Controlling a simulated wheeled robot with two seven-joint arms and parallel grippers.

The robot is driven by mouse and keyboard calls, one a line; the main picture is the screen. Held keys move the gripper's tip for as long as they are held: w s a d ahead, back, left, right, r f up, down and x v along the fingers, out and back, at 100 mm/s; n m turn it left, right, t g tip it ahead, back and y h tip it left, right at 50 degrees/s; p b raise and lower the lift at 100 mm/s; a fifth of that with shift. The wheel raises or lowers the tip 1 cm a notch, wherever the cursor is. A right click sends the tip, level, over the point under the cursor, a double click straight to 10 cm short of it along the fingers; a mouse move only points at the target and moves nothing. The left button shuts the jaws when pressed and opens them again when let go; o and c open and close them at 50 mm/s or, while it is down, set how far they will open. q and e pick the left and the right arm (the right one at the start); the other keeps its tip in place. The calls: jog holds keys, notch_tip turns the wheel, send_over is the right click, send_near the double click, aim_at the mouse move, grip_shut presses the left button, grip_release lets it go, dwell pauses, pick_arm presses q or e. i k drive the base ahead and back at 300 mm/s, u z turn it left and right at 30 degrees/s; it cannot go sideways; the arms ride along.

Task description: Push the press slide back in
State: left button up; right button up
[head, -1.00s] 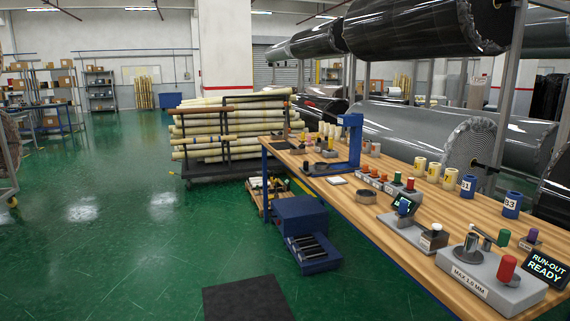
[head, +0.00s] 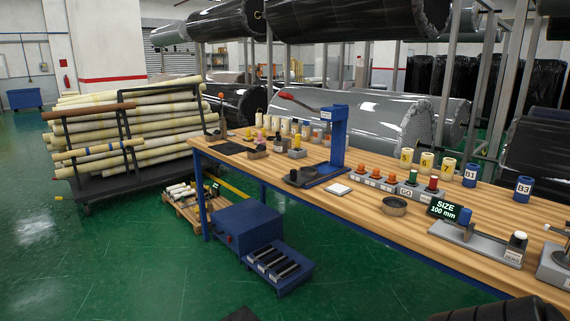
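The blue press (head: 337,143) stands upright on the wooden workbench (head: 385,232), near the middle of the head view. Its lever with a red grip reaches up to the left. A blue base with a dark block (head: 299,178) on it extends toward the bench's front edge. This low front part looks like the slide, and it appears drawn out from under the press column; how far is too small to tell.
Coloured-knob blocks and a size gauge (head: 470,238) stand farther right. A blue step unit (head: 245,228) and a pallet (head: 195,208) are on the floor. A roll cart (head: 85,192) stands left.

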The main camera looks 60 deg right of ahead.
aim_at(305, 173)
jog(key=z, duration=0.65)
jog(key=i, duration=1.7)
jog(key=z, duration=1.25)
